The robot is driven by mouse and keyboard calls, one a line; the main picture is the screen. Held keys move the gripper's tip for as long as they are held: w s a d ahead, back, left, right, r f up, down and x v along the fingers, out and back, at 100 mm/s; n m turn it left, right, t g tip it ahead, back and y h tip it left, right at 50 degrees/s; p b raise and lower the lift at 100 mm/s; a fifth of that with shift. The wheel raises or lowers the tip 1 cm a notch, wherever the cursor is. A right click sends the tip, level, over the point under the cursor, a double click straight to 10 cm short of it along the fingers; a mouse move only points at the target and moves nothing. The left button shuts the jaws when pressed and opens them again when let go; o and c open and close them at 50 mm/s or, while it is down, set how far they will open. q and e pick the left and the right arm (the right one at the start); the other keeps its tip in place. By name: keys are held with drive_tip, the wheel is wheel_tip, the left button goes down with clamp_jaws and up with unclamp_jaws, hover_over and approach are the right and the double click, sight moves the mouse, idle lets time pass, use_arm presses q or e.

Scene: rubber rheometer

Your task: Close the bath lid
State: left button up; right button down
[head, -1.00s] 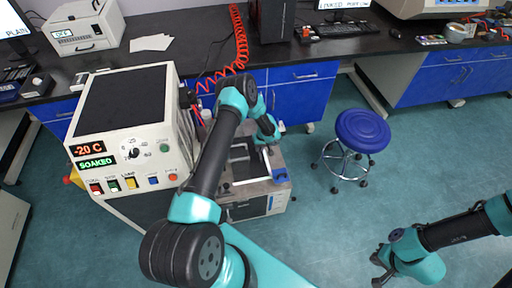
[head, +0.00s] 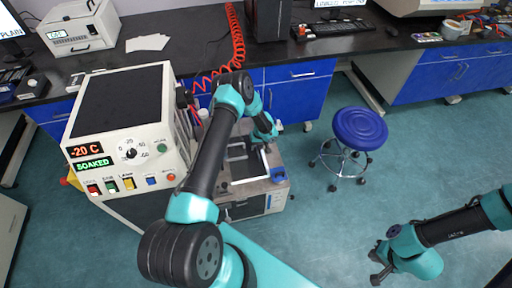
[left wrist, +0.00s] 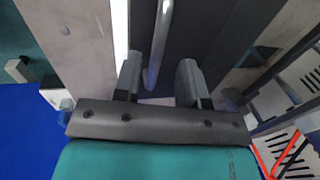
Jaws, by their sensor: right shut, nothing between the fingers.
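The bath is a grey steel-topped cabinet (head: 277,185) right of the white control unit. A pale strip (head: 250,180) shows at the front of its top opening. In the left wrist view, the dark lid panel (left wrist: 205,25) carries a metal bar handle (left wrist: 160,45). My left gripper (left wrist: 160,85) is open, its fingers on either side of the handle with gaps showing. In the head view my left gripper (head: 267,144) is over the back right of the bath, partly hidden by the arm. My right gripper (head: 374,272) is shut and empty over the floor, far from the bath.
The white control unit (head: 125,120) reads -20 C and SOAKED, close left of the bath. A blue stool (head: 360,128) stands to the right. The black bench (head: 200,50) with blue drawers runs behind. The floor between bath and stool is clear.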

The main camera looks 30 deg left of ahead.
use_arm(q)
wheel_tip(320, 180, up, 16)
drive_tip(key=w+d, duration=0.2)
drive_tip(key=shift+w+r, duration=0.15)
drive_tip(key=shift+d, duration=0.2)
idle(0.3)
drive_tip(key=s+d+f+m+t+h, duration=0.15)
drive_tip(key=s+d+m+h, duration=0.45)
drive_tip(key=s+d, duration=1.2)
drive_tip(key=s+r+m, duration=0.1)
drive_tip(key=s+r, duration=0.1)
drive_tip(key=s, duration=0.8)
drive_tip(key=shift+s+a+r+m+t+y, duration=0.2)
drive_tip(key=shift+s+m+t+y, duration=0.15)
drive_tip(key=shift+t, duration=0.1)
drive_tip(key=shift+a, duration=0.1)
